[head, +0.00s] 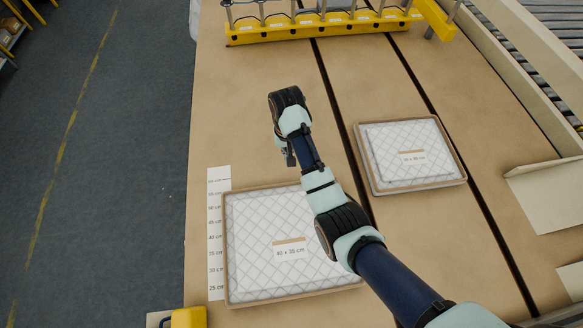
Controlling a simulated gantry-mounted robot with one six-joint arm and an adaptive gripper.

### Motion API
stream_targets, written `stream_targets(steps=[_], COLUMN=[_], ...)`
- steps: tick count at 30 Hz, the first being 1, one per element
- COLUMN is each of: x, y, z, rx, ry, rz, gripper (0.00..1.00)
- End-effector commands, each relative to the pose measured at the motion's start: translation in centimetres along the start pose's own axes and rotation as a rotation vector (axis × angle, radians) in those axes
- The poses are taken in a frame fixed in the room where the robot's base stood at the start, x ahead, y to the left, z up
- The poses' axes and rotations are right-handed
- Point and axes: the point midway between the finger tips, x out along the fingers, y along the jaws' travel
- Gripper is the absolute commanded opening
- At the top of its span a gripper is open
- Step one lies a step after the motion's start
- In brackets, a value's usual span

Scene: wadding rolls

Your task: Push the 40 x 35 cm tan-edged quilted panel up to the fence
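The quilted panel (262,217) labelled 40 x 35 cm is white with a tan edge. It lies flat on the table at the lower left, beside a printed scale strip (217,185). My arm covers its right side. A long yellow bar with metal posts (290,33), which looks like the fence, runs across the far end. A wide stretch of bare table separates the panel from it. My gripper (290,158) is above the table near the panel's far edge. Its fingers are small and dark, so I cannot tell whether they are open or whether they touch anything.
A smaller tan-edged quilted panel (402,133) lies to the right, its label hard to read. Two dark slots (336,110) run along the tan table (255,95). A yellow block (188,318) is at the near left corner. A roller conveyor (560,35) lies beyond the right rail.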

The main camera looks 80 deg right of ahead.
Motion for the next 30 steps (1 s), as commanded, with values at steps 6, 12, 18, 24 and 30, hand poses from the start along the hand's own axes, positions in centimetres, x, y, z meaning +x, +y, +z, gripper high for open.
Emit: stream_targets(steps=[6,12,18,24,30], x=[3.9,8.4,9.6,9.6,9.7], y=[0.1,0.1,0.1,0.1,0.1], z=[0.1,0.1,2.2,3.9,4.1], rx=[-0.001,-0.001,-0.002,-0.001,-0.002], ry=[-0.004,-0.004,0.000,0.000,0.000], rz=[0.001,0.001,0.000,0.000,0.000], gripper=[0.00,0.00,0.00,0.00,0.00])
